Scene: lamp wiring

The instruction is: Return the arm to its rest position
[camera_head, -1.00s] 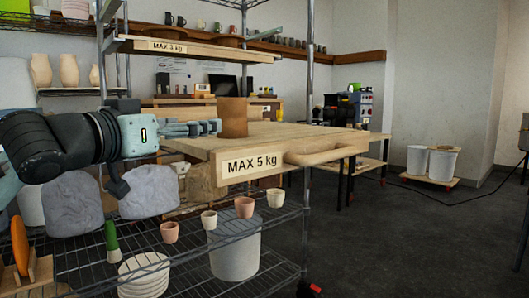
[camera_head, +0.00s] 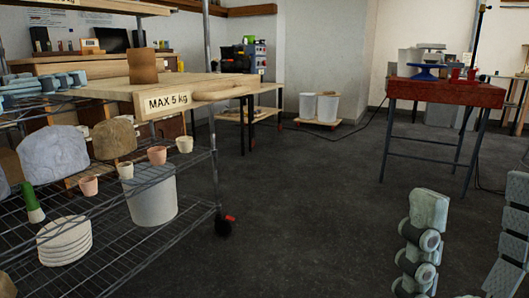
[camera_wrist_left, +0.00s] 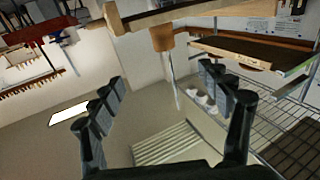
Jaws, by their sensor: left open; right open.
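My left gripper (camera_head: 78,83) is at the left edge of the head view, open and empty, beside the wooden shelf board (camera_head: 115,90) marked MAX 5 kg. A brown cylinder (camera_head: 142,66) stands upright on that board, to the right of the fingertips and apart from them. In the left wrist view, which is turned over, the spread fingers (camera_wrist_left: 160,88) have nothing between them, and the cylinder (camera_wrist_left: 162,38) is beyond them. My right gripper (camera_head: 472,215) is at the bottom right of the head view, fingers up, open and empty over the floor. Most of my left arm is out of view.
A red-topped table (camera_head: 445,92) stands at the back right. White bins (camera_head: 318,107) stand on a low dolly. The dark floor (camera_head: 300,200) between is clear.

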